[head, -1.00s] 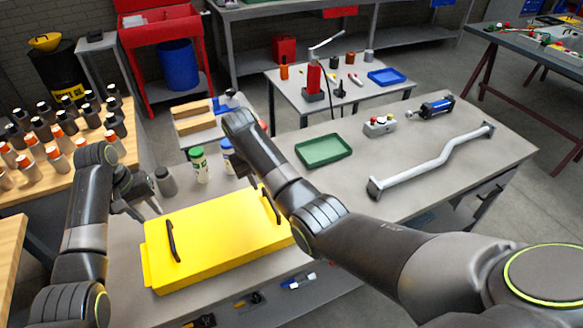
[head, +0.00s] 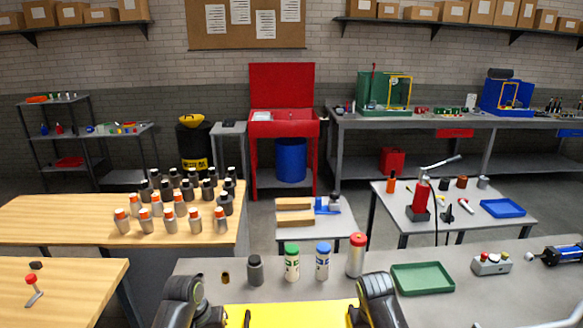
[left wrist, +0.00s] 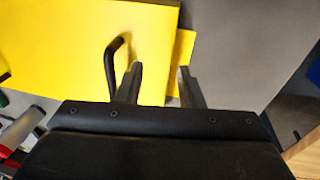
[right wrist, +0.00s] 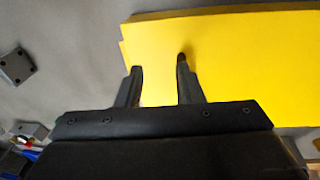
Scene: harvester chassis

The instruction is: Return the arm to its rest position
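My left arm (head: 180,300) and right arm (head: 378,298) show at the bottom of the head view, one on each side of the yellow panel (head: 295,316). Both grippers are hidden or cut off there. In the left wrist view my left gripper (left wrist: 158,78) is open and empty above the panel's edge; a black handle (left wrist: 112,58) lies beside its left finger. In the right wrist view my right gripper (right wrist: 160,75) is open with nothing visible between its fingers, over the panel's edge; a dark handle end (right wrist: 181,57) shows by its right fingertip.
Several bottles stand behind the panel, including a green-capped one (head: 291,262) and a red-capped one (head: 356,255). A green tray (head: 422,278) and a control box (head: 491,263) lie to the right. Many capped bottles crowd the wooden table (head: 60,220) at left.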

